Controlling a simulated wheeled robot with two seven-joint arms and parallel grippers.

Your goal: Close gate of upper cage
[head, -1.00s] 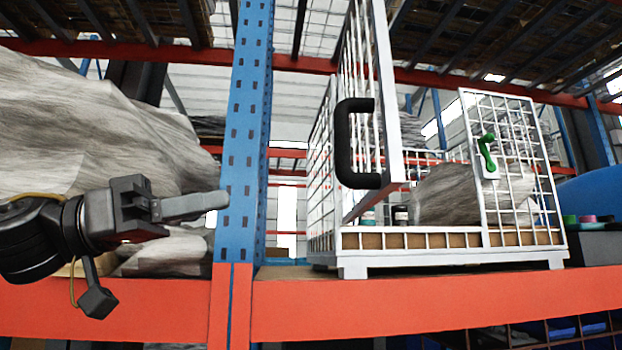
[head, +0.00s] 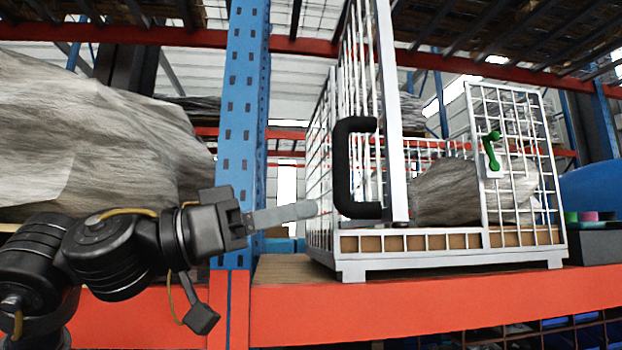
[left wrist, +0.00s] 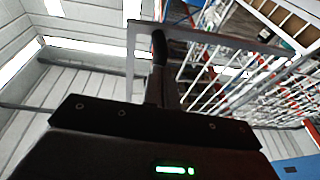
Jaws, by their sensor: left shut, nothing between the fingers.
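A white wire cage (head: 400,255) stands on the orange rack shelf. Its white gate (head: 390,120) is swung open at the cage's left, jutting toward me, with a black C-shaped handle (head: 345,165) on it. A green latch handle (head: 492,152) is on the cage's right front panel. My left gripper (head: 315,209) is shut and empty. In the head view its fingertips are just left of the black handle; I cannot tell whether they touch. In the left wrist view the gate frame (left wrist: 133,60) and black handle (left wrist: 159,46) show beyond the fingers. My right gripper is not in view.
A blue rack upright (head: 242,130) stands left of the cage. A grey wrapped load (head: 90,130) fills the left bay. The orange shelf beam (head: 430,305) runs along the front. Dark boxes (head: 594,243) sit right of the cage.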

